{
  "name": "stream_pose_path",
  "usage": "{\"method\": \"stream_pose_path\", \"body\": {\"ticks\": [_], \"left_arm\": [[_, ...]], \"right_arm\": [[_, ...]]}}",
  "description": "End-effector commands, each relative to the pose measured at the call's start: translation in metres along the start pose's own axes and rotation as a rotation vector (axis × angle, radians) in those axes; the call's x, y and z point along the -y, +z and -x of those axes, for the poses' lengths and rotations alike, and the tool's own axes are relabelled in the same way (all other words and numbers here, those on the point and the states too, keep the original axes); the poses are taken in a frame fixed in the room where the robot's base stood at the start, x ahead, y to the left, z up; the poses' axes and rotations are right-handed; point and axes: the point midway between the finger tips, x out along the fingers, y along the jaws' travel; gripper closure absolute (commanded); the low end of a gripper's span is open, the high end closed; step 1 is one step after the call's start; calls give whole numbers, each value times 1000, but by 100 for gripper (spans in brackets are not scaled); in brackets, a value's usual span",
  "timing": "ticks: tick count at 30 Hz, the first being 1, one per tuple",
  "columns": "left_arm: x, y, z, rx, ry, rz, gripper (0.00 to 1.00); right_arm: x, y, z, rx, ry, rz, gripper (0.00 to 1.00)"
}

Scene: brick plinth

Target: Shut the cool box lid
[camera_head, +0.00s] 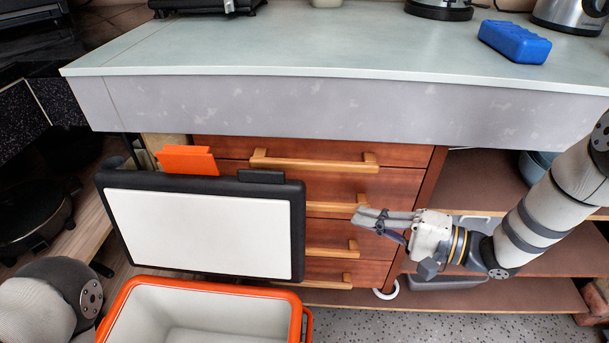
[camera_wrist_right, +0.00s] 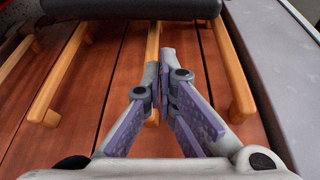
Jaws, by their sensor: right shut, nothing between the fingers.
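The cool box (camera_head: 122,317) is orange with a pale grey inside and stands at the bottom left of the head view. Its lid (camera_head: 200,230) is open and stands upright behind the box. The lid has a white inner panel and a black rim. My right gripper (camera_head: 360,216) is shut and empty, to the right of the lid and apart from it, in front of the drawers. In the right wrist view the fingertips (camera_wrist_right: 166,55) meet over a wooden drawer handle, and the dark lid edge (camera_wrist_right: 130,8) shows at the top. The left gripper is out of view.
A wooden drawer unit (camera_head: 408,157) with bar handles stands behind the lid, under a pale worktop (camera_head: 330,48). A blue block (camera_head: 514,41) and kettles sit on the worktop. Open shelves (camera_head: 480,180) are at right. Speckled floor (camera_head: 400,322) is clear right of the box.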

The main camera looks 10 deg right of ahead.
Motion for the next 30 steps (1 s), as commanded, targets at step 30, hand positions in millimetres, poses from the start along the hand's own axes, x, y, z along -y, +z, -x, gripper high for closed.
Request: {"method": "stream_pose_path", "body": {"ticks": [30], "left_arm": [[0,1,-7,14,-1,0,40]], "right_arm": [[13,3,-99,44,-24,-25,100]]}}
